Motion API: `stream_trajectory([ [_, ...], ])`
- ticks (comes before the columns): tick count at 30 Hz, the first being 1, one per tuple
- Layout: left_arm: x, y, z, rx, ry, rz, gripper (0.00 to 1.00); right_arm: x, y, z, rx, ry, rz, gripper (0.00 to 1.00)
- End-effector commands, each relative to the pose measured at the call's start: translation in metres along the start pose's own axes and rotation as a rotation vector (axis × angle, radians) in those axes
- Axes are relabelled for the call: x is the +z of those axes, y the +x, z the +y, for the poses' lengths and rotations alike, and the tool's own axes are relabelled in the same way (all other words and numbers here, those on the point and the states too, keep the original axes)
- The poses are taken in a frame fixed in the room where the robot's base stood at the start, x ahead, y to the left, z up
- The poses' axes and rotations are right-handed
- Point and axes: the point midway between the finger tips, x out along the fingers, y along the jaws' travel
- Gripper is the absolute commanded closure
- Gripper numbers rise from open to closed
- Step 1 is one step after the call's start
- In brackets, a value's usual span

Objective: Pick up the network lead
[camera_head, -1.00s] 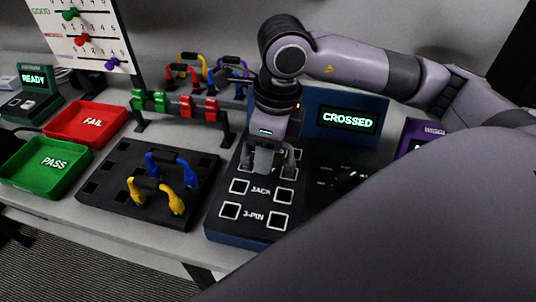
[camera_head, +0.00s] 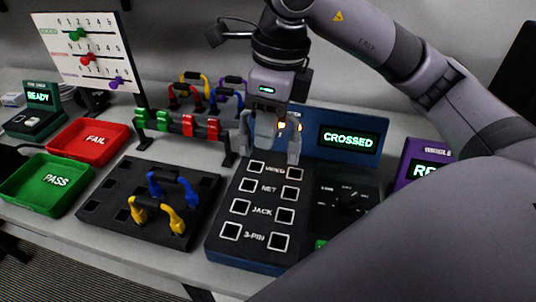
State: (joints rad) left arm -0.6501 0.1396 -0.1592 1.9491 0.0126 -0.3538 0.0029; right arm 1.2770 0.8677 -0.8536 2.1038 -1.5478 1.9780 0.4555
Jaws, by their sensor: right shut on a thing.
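My right gripper (camera_head: 266,138) is shut on the middle of a grey lead, the network lead (camera_head: 294,147). The lead is arched, and its two grey plug ends hang down on either side of the fingers. The gripper hides most of its middle. It is held above the far end of the dark blue tester (camera_head: 222,238), over the top row of sockets. The sockets that show in the tester's rows look empty. My left gripper is not in view.
The tester's screen (camera_head: 348,140) reads CROSSED. A black block (camera_head: 100,190) holds a blue lead (camera_head: 180,188) and a yellow lead (camera_head: 155,215). Green PASS (camera_head: 50,203) and red FAIL (camera_head: 82,158) trays lie left. A rack with red and green clips (camera_head: 188,128) stands behind.

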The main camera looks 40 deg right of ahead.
Motion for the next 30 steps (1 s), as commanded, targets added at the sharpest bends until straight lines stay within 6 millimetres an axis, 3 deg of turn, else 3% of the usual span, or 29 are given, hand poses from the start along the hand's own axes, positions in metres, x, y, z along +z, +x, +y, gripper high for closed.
stream_trajectory([
  [1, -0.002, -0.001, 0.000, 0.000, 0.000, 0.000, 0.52, 0.004, -0.020, 0.000, -0.003, -0.003, -0.008, 1.00],
  [3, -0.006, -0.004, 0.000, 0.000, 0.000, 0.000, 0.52, 0.005, -0.037, -0.001, -0.005, 0.001, -0.003, 1.00],
  [12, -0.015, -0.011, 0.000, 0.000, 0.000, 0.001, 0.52, 0.011, -0.085, 0.000, -0.002, 0.001, -0.001, 1.00],
  [30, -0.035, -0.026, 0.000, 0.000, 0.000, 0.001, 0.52, 0.015, -0.123, 0.000, 0.000, 0.000, 0.001, 1.00],
])
